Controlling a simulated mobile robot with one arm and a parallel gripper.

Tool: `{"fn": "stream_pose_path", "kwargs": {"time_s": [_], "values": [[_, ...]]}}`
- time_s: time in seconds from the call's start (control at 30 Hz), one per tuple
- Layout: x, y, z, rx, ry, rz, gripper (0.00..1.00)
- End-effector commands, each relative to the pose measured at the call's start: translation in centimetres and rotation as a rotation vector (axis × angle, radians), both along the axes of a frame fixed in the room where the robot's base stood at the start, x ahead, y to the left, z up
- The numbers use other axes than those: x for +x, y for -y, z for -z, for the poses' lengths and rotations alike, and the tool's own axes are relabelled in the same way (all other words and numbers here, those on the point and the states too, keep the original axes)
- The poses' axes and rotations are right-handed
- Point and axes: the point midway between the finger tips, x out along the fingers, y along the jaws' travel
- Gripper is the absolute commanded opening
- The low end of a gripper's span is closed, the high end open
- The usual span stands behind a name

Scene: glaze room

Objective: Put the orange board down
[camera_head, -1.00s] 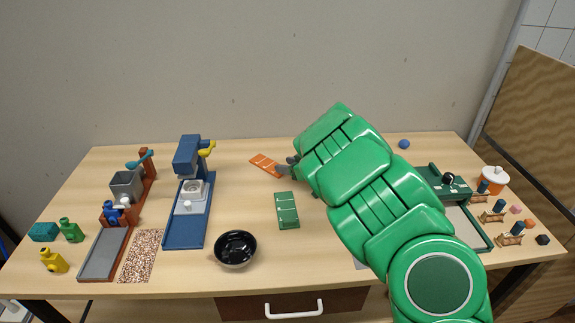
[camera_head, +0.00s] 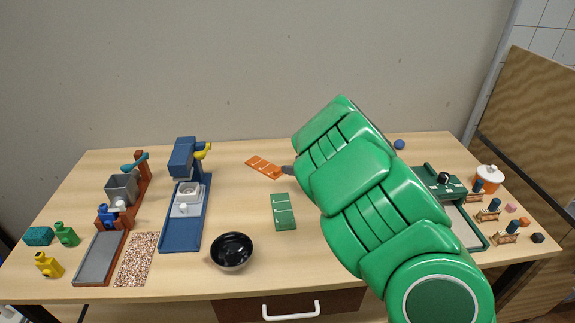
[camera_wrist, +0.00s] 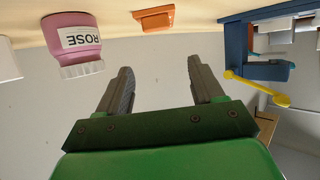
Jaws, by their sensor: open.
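The orange board (camera_head: 262,167) lies flat on the table toward the back, behind the green board (camera_head: 284,211). My gripper (camera_head: 286,170) is just right of the orange board in the head view, mostly hidden by my green arm. In the wrist view my gripper (camera_wrist: 160,85) is open, with nothing between its two fingers. The orange board (camera_wrist: 154,18) shows there at the top edge, beyond the fingertips and apart from them.
A pink jar (camera_wrist: 78,42) labelled ROSE shows in the wrist view, close to one finger; my arm hides it in the head view. A blue press (camera_head: 187,205) stands left of the boards. A black bowl (camera_head: 232,251) stands near the front. Table around the boards is clear.

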Motion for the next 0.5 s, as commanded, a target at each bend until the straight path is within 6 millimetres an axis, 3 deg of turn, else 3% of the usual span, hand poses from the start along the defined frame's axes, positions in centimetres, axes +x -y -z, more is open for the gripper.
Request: {"fn": "stream_pose_path", "kwargs": {"time_s": [0.2,0.5], "values": [[-2.3,2.4,-1.2,0.000,-0.001,0.004,0.67],[-3.9,3.9,-2.2,-0.002,-0.001,0.002,0.67]]}}
